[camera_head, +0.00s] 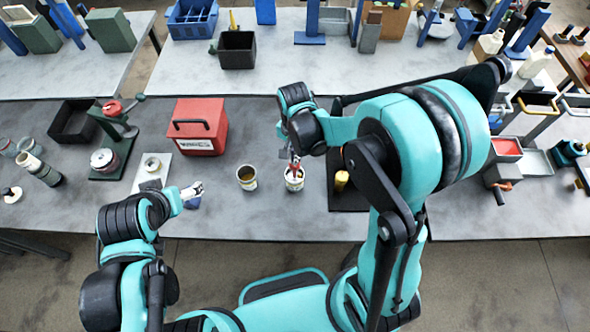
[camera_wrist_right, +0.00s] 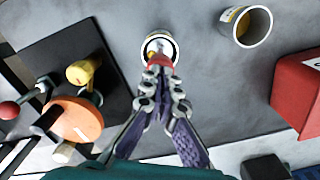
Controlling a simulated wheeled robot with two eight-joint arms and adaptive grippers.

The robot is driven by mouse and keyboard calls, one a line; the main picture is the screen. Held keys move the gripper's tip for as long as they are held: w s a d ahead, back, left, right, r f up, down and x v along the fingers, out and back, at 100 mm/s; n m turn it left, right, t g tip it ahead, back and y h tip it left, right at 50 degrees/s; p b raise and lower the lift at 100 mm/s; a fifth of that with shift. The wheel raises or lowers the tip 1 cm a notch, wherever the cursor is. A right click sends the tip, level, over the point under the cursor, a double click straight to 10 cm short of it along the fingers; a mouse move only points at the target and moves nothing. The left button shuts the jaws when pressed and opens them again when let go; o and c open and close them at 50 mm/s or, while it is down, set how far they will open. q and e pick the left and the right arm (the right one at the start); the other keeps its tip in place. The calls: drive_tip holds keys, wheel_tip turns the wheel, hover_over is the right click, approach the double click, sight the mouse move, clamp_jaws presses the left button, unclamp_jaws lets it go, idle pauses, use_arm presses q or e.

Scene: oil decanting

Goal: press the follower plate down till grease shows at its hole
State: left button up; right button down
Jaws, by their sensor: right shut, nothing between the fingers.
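A small white can (camera_head: 294,185) stands on the grey bench in front of my right arm, and its rim shows in the right wrist view (camera_wrist_right: 145,50). My right gripper (camera_head: 294,163) points down at the can's mouth. In the right wrist view its fingertips (camera_wrist_right: 160,62) are together with nothing held between them. Red shows at the tips, over the can's near rim. Inside the can a pale grey surface is partly visible; the follower plate's hole and any grease cannot be made out. My left gripper (camera_head: 193,190) is low over the bench at left, apart from the cans; its finger opening is unclear.
A second, open can (camera_head: 246,178) stands left of the white one. A black tray (camera_head: 335,201) with a yellow-topped item (camera_head: 341,180) lies close at right. A red box (camera_head: 198,127) stands behind at left. Bare bench lies in front of the cans.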

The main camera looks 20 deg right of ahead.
drive_tip(key=shift+s+f, duration=0.1)
idle(0.4)
drive_tip(key=shift+r+p, duration=0.65)
drive_tip(key=shift+r, duration=0.2)
drive_tip(key=shift+r+p, duration=1.5)
drive_tip(key=shift+r, duration=0.7)
drive_tip(key=shift+f, duration=0.1)
drive_tip(key=s+d+f+n+t+b, duration=0.2)
drive_tip(key=s+f+n+t+b, duration=0.1)
drive_tip(key=b, duration=0.6)
drive_tip(key=s+d+f+n+t+b, duration=0.2)
drive_tip(key=s+n+b, duration=0.4)
drive_tip(key=b, duration=0.3)
drive_tip(key=shift+s+d+f+t, duration=0.35)
drive_tip(key=shift+s+f+t, duration=0.2)
drive_tip(key=shift+t, duration=0.55)
